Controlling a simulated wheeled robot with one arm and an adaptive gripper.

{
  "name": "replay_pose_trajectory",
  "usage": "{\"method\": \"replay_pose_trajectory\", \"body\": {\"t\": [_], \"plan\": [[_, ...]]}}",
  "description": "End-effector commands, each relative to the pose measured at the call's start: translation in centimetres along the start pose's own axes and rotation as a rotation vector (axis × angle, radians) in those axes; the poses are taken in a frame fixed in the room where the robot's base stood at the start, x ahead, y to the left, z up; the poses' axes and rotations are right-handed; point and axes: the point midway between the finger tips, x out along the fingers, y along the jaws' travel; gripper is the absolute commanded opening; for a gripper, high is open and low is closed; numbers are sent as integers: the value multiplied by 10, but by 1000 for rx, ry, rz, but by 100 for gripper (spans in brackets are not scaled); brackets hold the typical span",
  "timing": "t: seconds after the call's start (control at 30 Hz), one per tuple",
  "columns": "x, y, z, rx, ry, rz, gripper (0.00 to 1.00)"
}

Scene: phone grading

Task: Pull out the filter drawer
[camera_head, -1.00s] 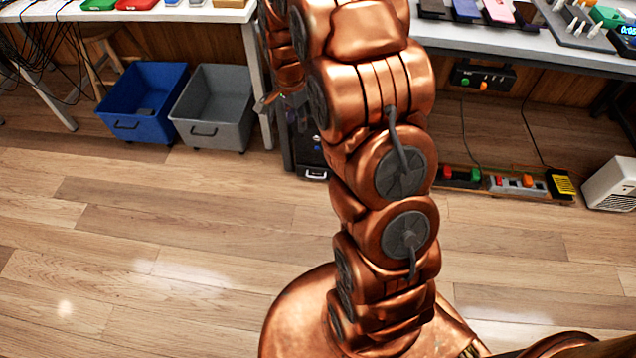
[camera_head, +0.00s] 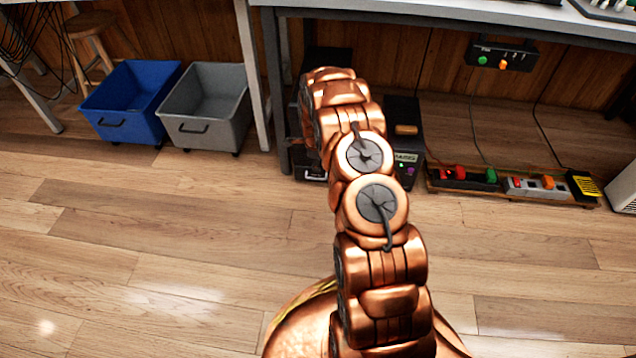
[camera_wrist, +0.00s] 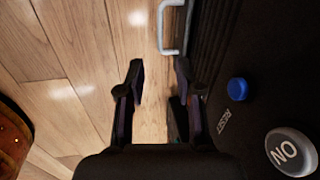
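A black machine (camera_head: 402,115) stands on the floor under the bench, partly hidden behind my arm. In the wrist view its dark face (camera_wrist: 245,60) fills the right side, with a blue button (camera_wrist: 237,89) marked RESET and a pale ON button (camera_wrist: 290,150). A silver handle (camera_wrist: 164,32), which looks like the filter drawer's handle, sits by a ribbed dark panel at the top. My gripper (camera_wrist: 160,72) is open and empty. The handle lies ahead of its fingertips, apart from them.
A blue bin (camera_head: 128,103) and a grey bin (camera_head: 205,108) stand left of the bench leg (camera_head: 254,85). Power strips (camera_head: 510,183) lie on the floor to the right. A control box (camera_head: 502,54) hangs under the bench. The wooden floor in front is clear.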

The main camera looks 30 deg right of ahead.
Motion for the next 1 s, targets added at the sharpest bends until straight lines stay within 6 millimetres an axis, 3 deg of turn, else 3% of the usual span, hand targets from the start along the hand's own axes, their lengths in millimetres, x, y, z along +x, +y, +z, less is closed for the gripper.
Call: {"method": "replay_pose_trajectory", "body": {"t": [0.03,0.37,0.8,1.0], "plan": [[12,0,-2,16,-1,-3,35],[35,1,-4,44,-1,-3,35],[92,1,-4,42,0,-2,35],[99,0,-4,43,-1,-4,35]]}}
